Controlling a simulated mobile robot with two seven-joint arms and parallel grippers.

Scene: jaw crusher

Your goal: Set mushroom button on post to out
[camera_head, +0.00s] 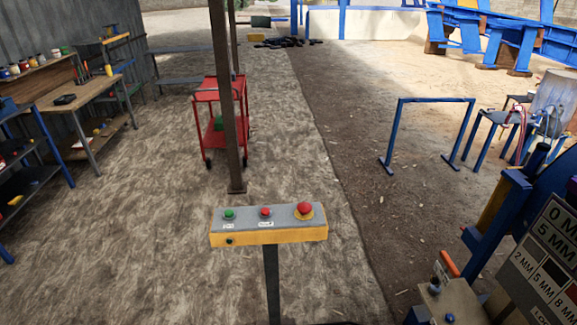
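The mushroom button (304,208) is a large red cap on a yellow collar. It sits at the right end of the sloping grey top of a control box (246,221) with a yellow lower part. The box stands on a dark post (272,288) in front of me, low in the middle of the view. I cannot tell from here whether the cap is in or out. A small green button (229,214) and a small red button (265,212) sit left of it, with white labels below. Neither of my grippers shows in the view.
A brown pillar (228,110) and a red cart (213,135) stand behind the box. A workbench (90,92) is at the left. A blue frame (430,101) stands at the right. A machine with a dark sign (550,262) fills the lower right. The ground around the post is clear.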

